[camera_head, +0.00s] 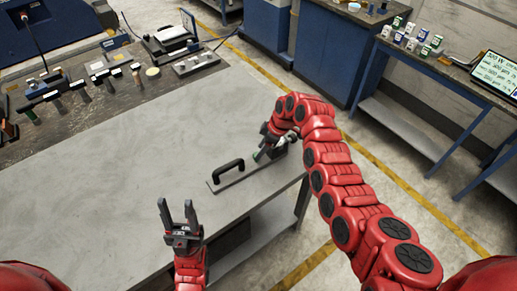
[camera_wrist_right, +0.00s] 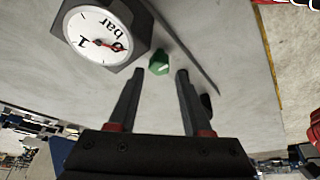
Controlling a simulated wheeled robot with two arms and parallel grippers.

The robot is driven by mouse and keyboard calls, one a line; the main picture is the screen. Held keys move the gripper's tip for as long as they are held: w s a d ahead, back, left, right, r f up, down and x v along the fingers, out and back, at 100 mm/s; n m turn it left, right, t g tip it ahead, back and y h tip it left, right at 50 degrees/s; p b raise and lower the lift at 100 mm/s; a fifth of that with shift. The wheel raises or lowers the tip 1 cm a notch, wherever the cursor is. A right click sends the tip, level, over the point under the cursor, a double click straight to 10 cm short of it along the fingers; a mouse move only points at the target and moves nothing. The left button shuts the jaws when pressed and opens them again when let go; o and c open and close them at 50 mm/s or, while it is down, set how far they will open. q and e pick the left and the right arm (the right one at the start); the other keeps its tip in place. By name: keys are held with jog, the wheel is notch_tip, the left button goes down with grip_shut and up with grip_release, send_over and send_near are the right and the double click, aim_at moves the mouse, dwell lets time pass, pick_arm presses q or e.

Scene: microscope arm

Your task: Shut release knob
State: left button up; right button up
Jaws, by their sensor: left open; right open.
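A green knob (camera_wrist_right: 159,64), which I take for the release knob, shows in the right wrist view beside a round white pressure gauge (camera_wrist_right: 93,34) marked "bar". In the head view the green part (camera_head: 258,155) sits near the right end of a flat plate (camera_head: 216,184) with a black handle (camera_head: 228,170) on the table. My right gripper (camera_wrist_right: 158,78) is open, its two fingers apart, with the knob just beyond and between the tips. Contact cannot be told. In the head view my right wrist partly covers that end of the plate. My left gripper (camera_head: 176,208) is open and empty over the table's front edge.
The grey tabletop (camera_head: 120,170) is clear around the plate. A tool rack (camera_head: 80,82) and small devices (camera_head: 172,38) stand along the back. A side table (camera_head: 450,68) with small boxes and a screen (camera_head: 497,72) is at the right.

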jog(key=shift+x, duration=1.45)
jog(key=shift+w, duration=0.1)
grip_shut()
